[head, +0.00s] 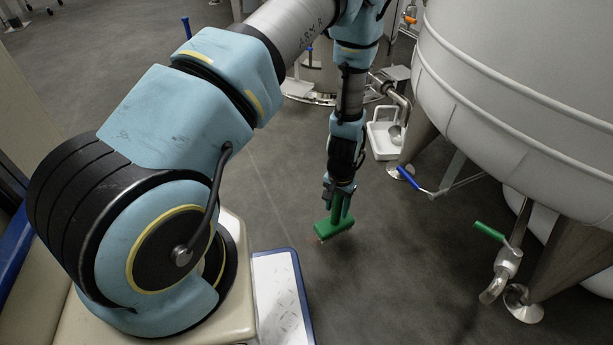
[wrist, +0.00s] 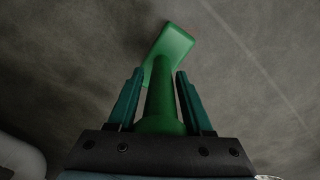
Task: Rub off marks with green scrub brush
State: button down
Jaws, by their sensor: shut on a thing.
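The green scrub brush (head: 333,224) hangs below my gripper (head: 338,188) in the head view, its head lowest and bristles downward. In the wrist view, the brush handle (wrist: 161,100) stands between the two teal fingers of my gripper (wrist: 155,98), and the green brush head (wrist: 172,48) lies beyond the fingertips. My gripper is shut on the handle. The brush is above the dark grey floor; I cannot tell whether its bristles touch it.
A large pale tank (head: 530,90) on metal legs fills the right side. A blue-handled valve (head: 408,178) and a green-handled valve (head: 490,232) stick out under it. The floor (head: 400,270) around the brush is clear.

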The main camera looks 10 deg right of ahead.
jog(key=shift+r+p, duration=0.9)
jog(key=shift+r, duration=0.55)
